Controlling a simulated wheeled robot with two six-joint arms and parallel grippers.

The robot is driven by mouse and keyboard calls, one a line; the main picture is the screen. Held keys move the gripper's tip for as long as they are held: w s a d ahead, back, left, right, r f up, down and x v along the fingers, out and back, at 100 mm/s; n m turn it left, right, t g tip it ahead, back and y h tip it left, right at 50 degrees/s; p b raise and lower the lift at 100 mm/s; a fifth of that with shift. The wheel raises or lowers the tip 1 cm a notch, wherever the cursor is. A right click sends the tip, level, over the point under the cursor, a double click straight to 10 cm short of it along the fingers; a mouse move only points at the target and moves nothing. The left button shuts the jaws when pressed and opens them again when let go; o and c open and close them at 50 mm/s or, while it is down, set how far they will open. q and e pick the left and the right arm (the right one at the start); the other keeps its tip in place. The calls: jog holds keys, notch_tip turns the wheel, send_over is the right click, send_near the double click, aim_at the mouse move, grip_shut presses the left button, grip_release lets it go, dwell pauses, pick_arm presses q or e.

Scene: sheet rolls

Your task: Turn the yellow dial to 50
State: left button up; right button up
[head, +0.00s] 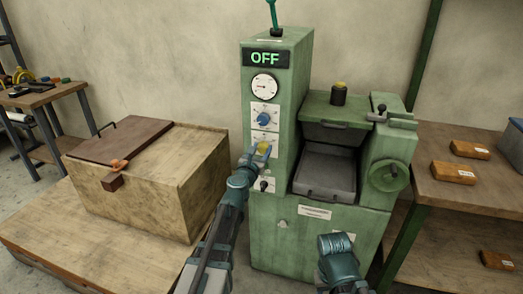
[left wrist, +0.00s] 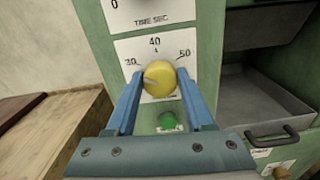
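The yellow dial (left wrist: 159,78) sits on a white plate (left wrist: 132,47) marked 30, 40 and 50 on the green machine's front. Its grey pointer mark faces left, slightly below the 30. In the head view the yellow dial (head: 263,148) is partly covered by my left gripper (head: 260,154). In the left wrist view the blue fingers of my left gripper (left wrist: 159,84) stand on either side of the dial, with a small gap showing at each side. My right arm shows low in the head view, but its fingers cannot be made out.
Above the yellow dial are a gauge (head: 264,86) and a blue dial (head: 264,118). A green button (left wrist: 168,121) lies below it. A wooden crate (head: 150,185) stands left; a shelf with brown packets (head: 453,173) stands right.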

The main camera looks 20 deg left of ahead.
pick_arm(q)
grip_shut()
jog(key=m, duration=0.9)
jog(key=shift+d+f+m, duration=0.1)
jog(key=shift+m, duration=0.2)
jog(key=m, duration=0.7)
jog(key=shift+f, duration=0.1)
jog(key=m, duration=0.3)
jog(key=shift+m, duration=0.4)
jog(key=shift+s+m, duration=0.1)
jog(key=shift+m, duration=1.8)
